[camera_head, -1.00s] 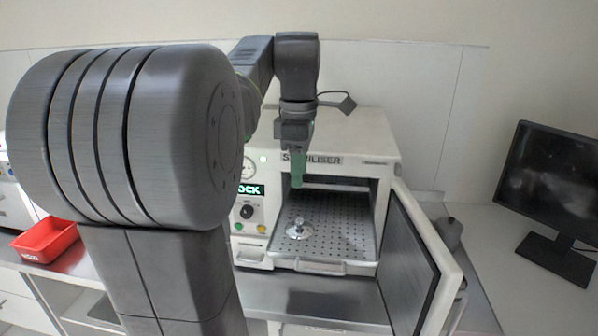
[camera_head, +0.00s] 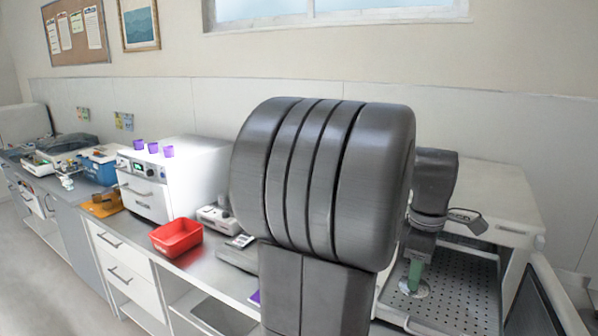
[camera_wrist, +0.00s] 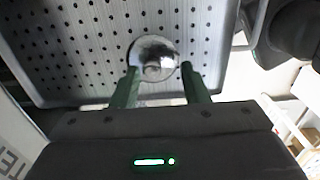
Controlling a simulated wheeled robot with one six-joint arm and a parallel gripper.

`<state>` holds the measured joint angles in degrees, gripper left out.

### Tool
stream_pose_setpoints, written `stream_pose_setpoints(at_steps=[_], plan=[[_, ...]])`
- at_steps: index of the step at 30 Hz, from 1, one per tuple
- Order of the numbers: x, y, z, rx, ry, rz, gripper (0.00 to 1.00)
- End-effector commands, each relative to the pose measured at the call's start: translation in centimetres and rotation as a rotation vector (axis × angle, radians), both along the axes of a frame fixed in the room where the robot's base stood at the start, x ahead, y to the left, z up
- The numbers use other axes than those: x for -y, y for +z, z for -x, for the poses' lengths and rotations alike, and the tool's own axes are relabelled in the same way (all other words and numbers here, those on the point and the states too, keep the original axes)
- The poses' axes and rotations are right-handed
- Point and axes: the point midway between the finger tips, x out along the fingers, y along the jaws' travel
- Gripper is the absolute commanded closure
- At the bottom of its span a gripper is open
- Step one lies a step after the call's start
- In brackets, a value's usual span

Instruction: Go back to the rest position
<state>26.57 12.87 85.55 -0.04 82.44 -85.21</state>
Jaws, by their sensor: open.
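My gripper (camera_head: 413,276) has green fingers and is open and empty. It is at the open front of the steriliser (camera_head: 495,190), over the perforated tray (camera_head: 465,300) inside it. A shiny metal piece with a round base (camera_head: 418,291) sits on the tray. In the wrist view the metal piece (camera_wrist: 153,57) lies just beyond and between the two fingertips (camera_wrist: 162,80). I cannot tell whether a finger touches it. My arm hides part of the steriliser's left side in the head view. The steriliser door (camera_head: 540,300) stands open at the right.
A red bin (camera_head: 176,238) stands on the counter left of my arm. The wall runs behind.

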Motion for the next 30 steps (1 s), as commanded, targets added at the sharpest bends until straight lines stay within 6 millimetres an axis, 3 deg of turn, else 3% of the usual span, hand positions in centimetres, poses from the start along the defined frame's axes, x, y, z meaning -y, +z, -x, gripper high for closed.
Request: stream_pose_setpoints(at_steps=[6, 17, 22, 26, 30], plan=[[0.0, 1.6, 0.0, -0.001, 0.000, -0.001, 0.59], [0.0, 1.7, 0.0, -0.002, 0.000, -0.001, 0.59], [0.0, 0.7, 0.1, -0.003, 0.000, -0.002, 0.59], [-0.1, -1.3, 0.1, -0.005, 0.000, -0.003, 0.59], [0.1, 1.1, -0.1, 0.003, 0.000, 0.001, 0.59]])
